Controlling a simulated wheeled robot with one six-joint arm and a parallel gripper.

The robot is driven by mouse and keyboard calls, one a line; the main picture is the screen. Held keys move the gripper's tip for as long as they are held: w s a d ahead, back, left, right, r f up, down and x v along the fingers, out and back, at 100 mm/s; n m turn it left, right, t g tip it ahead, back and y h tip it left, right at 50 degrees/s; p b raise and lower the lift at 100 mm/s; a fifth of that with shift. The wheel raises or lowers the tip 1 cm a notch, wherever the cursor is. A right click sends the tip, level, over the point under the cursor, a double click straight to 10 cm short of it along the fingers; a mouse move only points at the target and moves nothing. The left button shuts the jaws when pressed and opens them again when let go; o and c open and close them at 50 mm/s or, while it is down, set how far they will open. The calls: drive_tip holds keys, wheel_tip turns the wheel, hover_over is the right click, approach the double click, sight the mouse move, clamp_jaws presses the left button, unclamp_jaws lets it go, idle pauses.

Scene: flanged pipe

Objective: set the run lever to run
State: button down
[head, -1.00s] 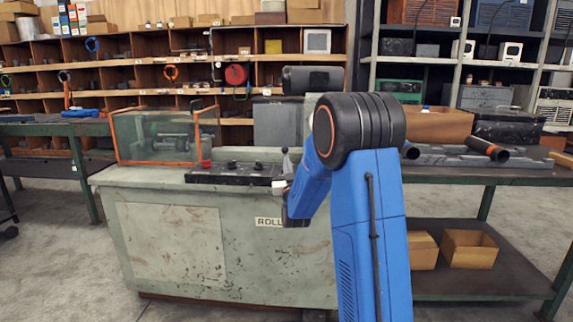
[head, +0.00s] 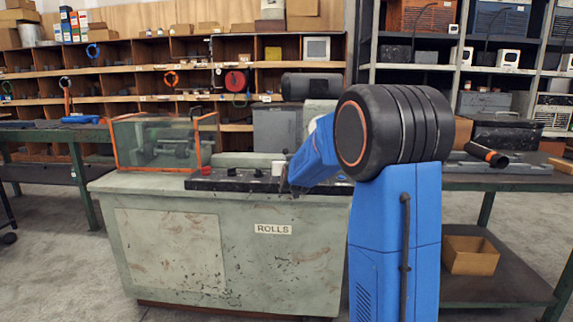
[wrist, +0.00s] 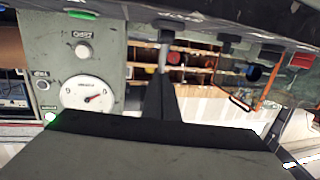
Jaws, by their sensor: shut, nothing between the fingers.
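The run lever seems to be the thin grey rod (wrist: 163,55) at the black panel's edge in the wrist view, which looks upside down. Its end meets the fingertips in the picture; I cannot tell whether they touch. My gripper (wrist: 160,82) is shut and empty, its dark fingers together beside the rod. In the head view the lever is hidden behind my arm and wrist. The black control panel (head: 225,181) lies along the top of the green-grey rolls machine (head: 255,270). The lever's setting cannot be read.
A grey box with a white dial (wrist: 87,95) and a green lamp (wrist: 50,117) stands close by in the wrist view. Black knobs (wrist: 229,41) sit along the panel. An orange-framed clear guard (head: 165,142) stands left on the machine. A bench with pipes (head: 486,153) is right.

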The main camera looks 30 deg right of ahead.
drive_tip(key=shift+w+d+r, duration=0.25)
drive_tip(key=shift+w+d, duration=0.15)
drive_tip(key=shift+w, duration=0.15)
drive_tip(key=shift+w+d+r, duration=0.2)
drive_tip(key=shift+w+d, duration=0.15)
drive_tip(key=shift+w, duration=0.2)
drive_tip(key=shift+w+d+r, duration=0.1)
drive_tip(key=shift+r, duration=0.15)
